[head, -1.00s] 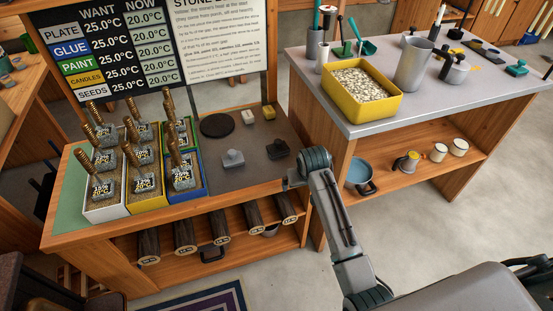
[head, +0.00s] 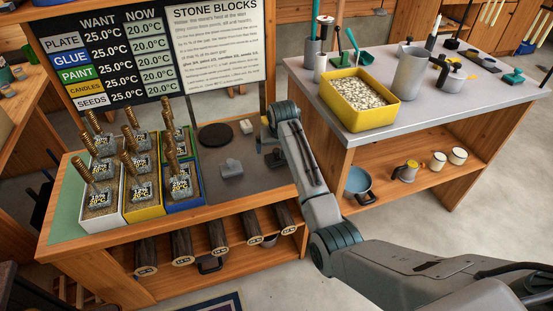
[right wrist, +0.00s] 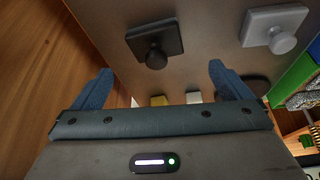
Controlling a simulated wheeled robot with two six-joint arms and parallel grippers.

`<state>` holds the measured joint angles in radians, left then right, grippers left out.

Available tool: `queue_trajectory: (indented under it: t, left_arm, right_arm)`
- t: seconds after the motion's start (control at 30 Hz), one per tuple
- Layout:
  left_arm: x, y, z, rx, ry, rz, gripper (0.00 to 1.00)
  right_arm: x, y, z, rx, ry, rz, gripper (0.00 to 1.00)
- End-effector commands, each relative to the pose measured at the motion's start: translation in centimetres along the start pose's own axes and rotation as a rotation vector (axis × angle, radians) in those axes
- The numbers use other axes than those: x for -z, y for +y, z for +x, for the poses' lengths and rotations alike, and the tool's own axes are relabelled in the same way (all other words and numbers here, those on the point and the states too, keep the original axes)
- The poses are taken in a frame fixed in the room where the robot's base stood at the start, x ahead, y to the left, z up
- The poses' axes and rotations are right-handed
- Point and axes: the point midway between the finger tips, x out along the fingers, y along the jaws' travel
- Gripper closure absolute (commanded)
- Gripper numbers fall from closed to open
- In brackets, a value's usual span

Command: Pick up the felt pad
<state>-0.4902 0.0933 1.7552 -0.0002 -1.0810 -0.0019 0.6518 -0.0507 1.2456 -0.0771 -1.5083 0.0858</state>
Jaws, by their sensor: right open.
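The felt pad appears to be the flat black round disc (head: 215,134) lying on the grey bench plate in the head view. In the right wrist view it shows as a dark patch (right wrist: 258,85) partly hidden behind the right-hand finger. My right gripper (right wrist: 160,75) is open, with two blue fingers apart and nothing between them. In the head view the right gripper (head: 266,134) is above the plate's right side, right of the disc and apart from it, mostly hidden by my wrist. My left gripper is out of view.
Bins with handled stone blocks (head: 133,172) stand left. A sign board (head: 150,50) rises behind.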

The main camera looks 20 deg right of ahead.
Motion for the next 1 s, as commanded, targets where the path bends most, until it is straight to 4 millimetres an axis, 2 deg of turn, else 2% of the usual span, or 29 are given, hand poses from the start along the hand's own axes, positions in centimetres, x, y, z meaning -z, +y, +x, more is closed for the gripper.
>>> queue_trajectory:
  t: [0.1,0.27,0.6,0.9,1.0]
  left_arm:
    - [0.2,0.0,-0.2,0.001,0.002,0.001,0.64]
    - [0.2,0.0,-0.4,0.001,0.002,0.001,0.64]
    - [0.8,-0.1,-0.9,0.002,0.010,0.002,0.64]
    - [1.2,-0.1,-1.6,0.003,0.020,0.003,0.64]
    - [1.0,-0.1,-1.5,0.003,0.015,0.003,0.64]
  right_arm:
    - [0.0,0.0,1.3,0.000,0.000,0.000,0.02]
    - [0.1,0.1,2.3,-0.001,0.000,0.001,0.02]
    - [0.4,0.4,6.5,-0.001,0.000,0.001,0.02]
    - [0.4,0.4,6.9,0.000,0.002,0.001,0.02]
    - [0.4,0.4,6.9,0.000,0.002,0.001,0.20]
